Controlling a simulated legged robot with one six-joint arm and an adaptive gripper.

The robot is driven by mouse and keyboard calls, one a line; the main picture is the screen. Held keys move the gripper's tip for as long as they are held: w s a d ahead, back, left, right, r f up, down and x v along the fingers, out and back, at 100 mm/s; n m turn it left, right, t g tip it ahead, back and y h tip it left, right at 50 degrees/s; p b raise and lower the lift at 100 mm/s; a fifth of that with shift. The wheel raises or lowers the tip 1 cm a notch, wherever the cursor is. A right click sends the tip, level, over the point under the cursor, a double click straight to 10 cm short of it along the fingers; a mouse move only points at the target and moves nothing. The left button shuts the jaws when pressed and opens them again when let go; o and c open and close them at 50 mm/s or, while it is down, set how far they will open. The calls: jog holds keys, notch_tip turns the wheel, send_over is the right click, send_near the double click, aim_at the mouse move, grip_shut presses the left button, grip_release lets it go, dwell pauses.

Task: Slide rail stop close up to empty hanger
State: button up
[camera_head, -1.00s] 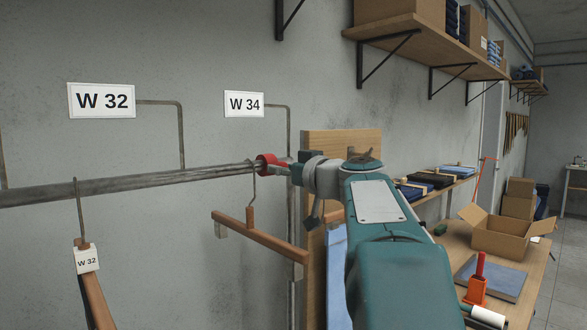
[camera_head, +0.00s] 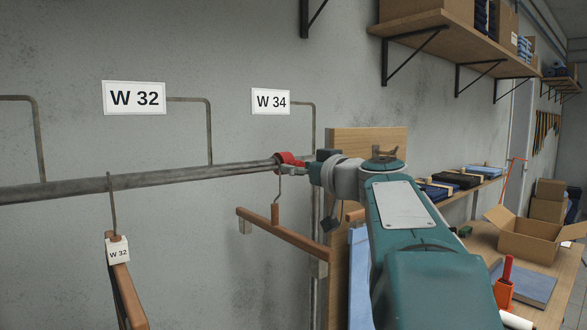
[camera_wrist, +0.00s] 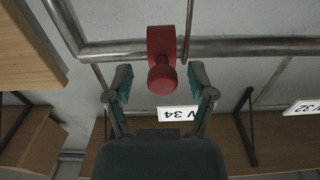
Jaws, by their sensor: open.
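The red rail stop (camera_head: 284,158) sits on the grey rail (camera_head: 150,178), close to its right end. In the wrist view the stop (camera_wrist: 161,45) has a round knob pointing toward me. The empty wooden hanger (camera_head: 280,233) hangs from the rail by its wire hook. That hook (camera_wrist: 187,35) runs close beside the stop in the wrist view; I cannot tell whether they touch. My gripper (camera_wrist: 160,84) is open, with one finger on each side of the knob and clear of it. In the head view my gripper (camera_head: 310,167) is partly hidden at the stop.
A W 32 hanger (camera_head: 118,252) hangs farther left on the rail, below the W 32 sign (camera_head: 134,98). The W 34 sign (camera_head: 270,101) is above the stop. A wooden panel (camera_head: 367,140) stands behind my arm. A table with an open box (camera_head: 530,240) is at right.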

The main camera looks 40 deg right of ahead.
jog(key=s, duration=1.1)
jog(key=shift+s, duration=0.35)
